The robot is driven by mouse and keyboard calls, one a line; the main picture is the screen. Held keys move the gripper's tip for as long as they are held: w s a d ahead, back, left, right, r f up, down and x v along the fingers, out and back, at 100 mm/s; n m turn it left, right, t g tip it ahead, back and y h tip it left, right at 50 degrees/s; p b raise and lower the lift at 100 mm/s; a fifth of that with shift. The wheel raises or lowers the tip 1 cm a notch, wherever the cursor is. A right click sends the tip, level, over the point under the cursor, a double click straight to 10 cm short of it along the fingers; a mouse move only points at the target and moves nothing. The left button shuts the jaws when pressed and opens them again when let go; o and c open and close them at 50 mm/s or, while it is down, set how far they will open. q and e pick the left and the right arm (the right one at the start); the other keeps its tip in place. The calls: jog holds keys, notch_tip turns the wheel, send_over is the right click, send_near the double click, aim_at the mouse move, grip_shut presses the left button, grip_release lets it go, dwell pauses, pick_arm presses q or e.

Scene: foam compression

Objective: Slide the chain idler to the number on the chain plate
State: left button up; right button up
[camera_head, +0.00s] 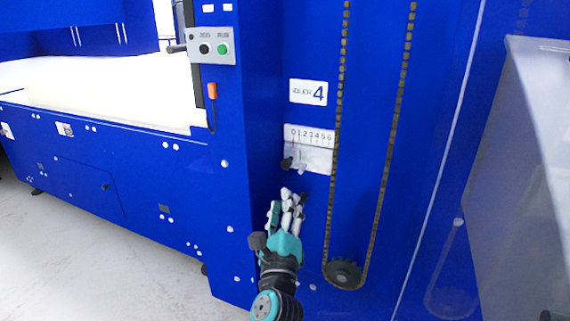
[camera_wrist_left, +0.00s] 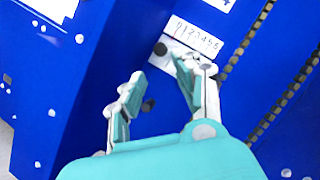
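The chain plate (camera_head: 309,91) is a white label reading "IDLER 4" on the blue machine face. Below it is a white scale plate (camera_head: 318,158) numbered from 0 upward. The chain idler's dark knob (camera_head: 286,163) sits at the scale's low-number left end, beside a small pale tab. The knob also shows in the left wrist view (camera_wrist_left: 160,48). My left gripper (camera_head: 293,194) is just below the scale. In the left wrist view its two fingers (camera_wrist_left: 157,77) are spread, with the knob beyond them, and they hold nothing. My right gripper is not in view.
A chain (camera_head: 338,120) runs vertically just right of the scale, down to a dark sprocket (camera_head: 343,272). A button box (camera_head: 211,46) with black and green buttons is at upper left. A grey panel (camera_head: 530,170) stands at the right.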

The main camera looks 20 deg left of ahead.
aim_at(285, 166)
pick_arm(q)
jog(key=x, duration=1)
jog(key=shift+w+p, duration=0.1)
jog(key=shift+p, duration=0.3)
jog(key=shift+w+a+r, duration=0.2)
jog(key=shift+w+a, duration=0.05)
jog(key=shift+w, duration=0.4)
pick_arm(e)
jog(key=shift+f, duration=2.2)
pick_arm(q)
jog(key=shift+c, duration=0.2)
grip_shut()
